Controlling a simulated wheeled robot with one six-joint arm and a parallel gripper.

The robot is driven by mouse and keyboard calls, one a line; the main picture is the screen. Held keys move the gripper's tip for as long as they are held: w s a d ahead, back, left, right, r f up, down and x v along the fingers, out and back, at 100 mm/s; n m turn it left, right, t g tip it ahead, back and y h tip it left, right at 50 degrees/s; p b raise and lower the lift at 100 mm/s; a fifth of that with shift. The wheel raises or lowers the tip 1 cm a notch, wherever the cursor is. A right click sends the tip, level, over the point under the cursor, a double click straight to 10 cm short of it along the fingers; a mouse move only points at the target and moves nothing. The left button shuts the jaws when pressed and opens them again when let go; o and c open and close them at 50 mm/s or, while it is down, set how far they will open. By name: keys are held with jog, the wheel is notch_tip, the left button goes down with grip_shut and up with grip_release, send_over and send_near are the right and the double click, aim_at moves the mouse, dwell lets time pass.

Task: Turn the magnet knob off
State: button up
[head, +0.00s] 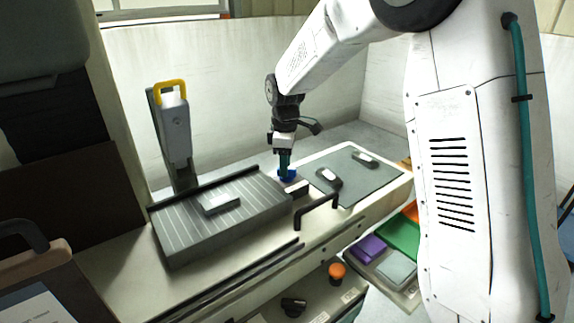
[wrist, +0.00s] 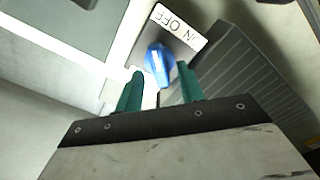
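The magnet knob (wrist: 158,62) is blue with a white pointer line and sits by a white label reading ON and OFF (wrist: 178,28). In the wrist view it lies just beyond and between the tips of my gripper (wrist: 158,82), whose two teal fingers are apart. I cannot tell whether the fingers touch the knob. In the head view the blue knob (head: 288,175) shows at the right end of the grey ribbed magnetic chuck (head: 175,238), with my gripper (head: 284,168) pointing down at it. The label is not readable there.
A grey metal block (head: 220,203) lies on the chuck. A grey mat (head: 345,180) with two small items lies to the right. A black handle (head: 316,210) rises in front. A grey column with a yellow handle (head: 171,92) stands behind the chuck.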

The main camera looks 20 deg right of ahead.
notch_tip(320, 180, up, 7)
jog(key=shift+f, duration=0.1)
dwell(0.6)
jog(key=shift+s+f+m, duration=0.1)
jog(key=shift+s+m, duration=0.05)
jog(key=shift+m, duration=0.35)
jog(key=s+d+r+m, duration=0.1)
jog(key=s+m, duration=0.3)
jog(key=s, duration=0.8)
jog(key=s+d+r+m+t, duration=0.1)
jog(key=s+m, duration=0.3)
jog(key=s, duration=0.9)
jog(key=s+d+r+m, duration=0.2)
jog(key=s+m, duration=0.1)
jog(key=s, duration=1)
jog(key=shift+d+r+m, duration=0.2)
jog(key=shift+r+m, duration=0.1)
jog(key=shift+m, duration=0.1)
